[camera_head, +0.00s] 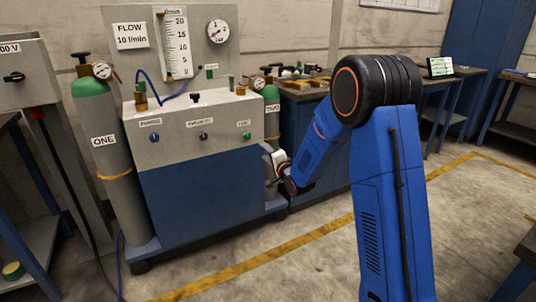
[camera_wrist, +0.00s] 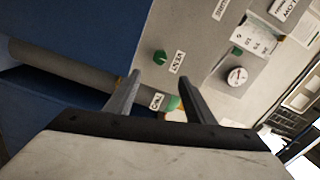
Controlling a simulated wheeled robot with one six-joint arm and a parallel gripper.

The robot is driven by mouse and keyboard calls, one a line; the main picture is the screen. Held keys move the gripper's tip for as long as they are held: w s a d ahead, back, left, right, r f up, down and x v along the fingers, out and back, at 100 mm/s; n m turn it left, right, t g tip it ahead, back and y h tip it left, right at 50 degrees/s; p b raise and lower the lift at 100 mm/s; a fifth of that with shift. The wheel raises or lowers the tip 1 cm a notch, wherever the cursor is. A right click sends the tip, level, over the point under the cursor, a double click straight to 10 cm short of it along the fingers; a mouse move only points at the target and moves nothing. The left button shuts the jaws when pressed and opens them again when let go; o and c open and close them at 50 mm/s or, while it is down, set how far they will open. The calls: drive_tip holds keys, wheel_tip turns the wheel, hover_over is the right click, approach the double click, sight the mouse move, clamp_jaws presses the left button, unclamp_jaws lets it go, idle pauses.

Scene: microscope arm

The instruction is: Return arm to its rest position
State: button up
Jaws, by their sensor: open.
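My arm (camera_head: 388,190) is blue with a black joint at the top, bent over and down toward the left. My gripper (camera_head: 272,160) is beside the right edge of the cabinet front, near the cylinder labelled TWO (camera_head: 271,95). In the wrist view my gripper (camera_wrist: 159,77) has its two dark fingers apart with nothing held between them. Past the fingers are the green knob (camera_wrist: 160,57) on the cabinet panel and the cylinder's label and green top (camera_wrist: 172,103). I cannot tell from the head view whether the gripper touches the cabinet.
The grey and blue gas cabinet (camera_head: 200,205) carries a flow meter (camera_head: 173,45), a dial gauge (camera_head: 218,31) and a row of knobs. The cylinder labelled ONE (camera_head: 104,165) stands at its left. A cluttered bench (camera_head: 318,90) is behind my arm. Floor (camera_head: 300,262) in front is clear.

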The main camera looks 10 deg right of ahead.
drive_tip(key=shift+s, duration=0.25)
drive_tip(key=shift+d, duration=0.15)
